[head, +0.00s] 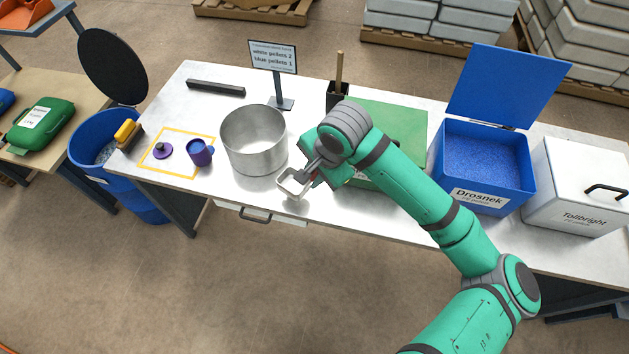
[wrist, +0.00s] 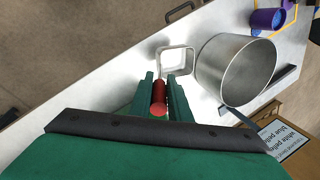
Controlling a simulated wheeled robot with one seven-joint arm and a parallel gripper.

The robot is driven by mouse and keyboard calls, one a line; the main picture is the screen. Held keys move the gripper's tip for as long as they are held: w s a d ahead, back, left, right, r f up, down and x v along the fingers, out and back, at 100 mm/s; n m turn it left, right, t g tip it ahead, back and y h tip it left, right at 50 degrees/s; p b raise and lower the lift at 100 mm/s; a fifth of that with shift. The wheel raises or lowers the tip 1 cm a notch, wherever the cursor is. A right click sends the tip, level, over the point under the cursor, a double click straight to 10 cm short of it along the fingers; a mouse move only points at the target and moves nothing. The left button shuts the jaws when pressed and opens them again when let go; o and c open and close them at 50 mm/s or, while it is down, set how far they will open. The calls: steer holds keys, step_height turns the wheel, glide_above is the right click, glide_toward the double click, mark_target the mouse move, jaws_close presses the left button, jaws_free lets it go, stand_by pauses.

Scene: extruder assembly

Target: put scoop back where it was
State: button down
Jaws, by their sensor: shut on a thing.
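The scoop has a square, pale metal bowl (head: 292,184) and a red handle (wrist: 158,94). My gripper (head: 309,172) is shut on the red handle, which lies between its two green fingers in the wrist view (wrist: 160,98). The scoop's bowl (wrist: 175,61) extends beyond the fingertips, near the table's front edge and just right of the steel pot (head: 254,139). I cannot tell whether the bowl holds any pellets.
A sign (head: 273,58) and black holder (head: 337,97) stand behind.

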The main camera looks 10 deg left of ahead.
steer(key=shift+w+f, duration=0.25)
steer(key=shift+w+d+f, duration=0.1)
steer(key=shift+w+f, duration=0.05)
steer(key=shift+f, duration=0.75)
steer(key=shift+w+f, duration=0.1)
steer(key=shift+f, duration=0.8)
steer(key=shift+d+f, duration=0.1)
steer(key=c, duration=1.7)
jaws_free()
steer(key=shift+s, duration=0.1)
steer(key=shift+o, duration=0.2)
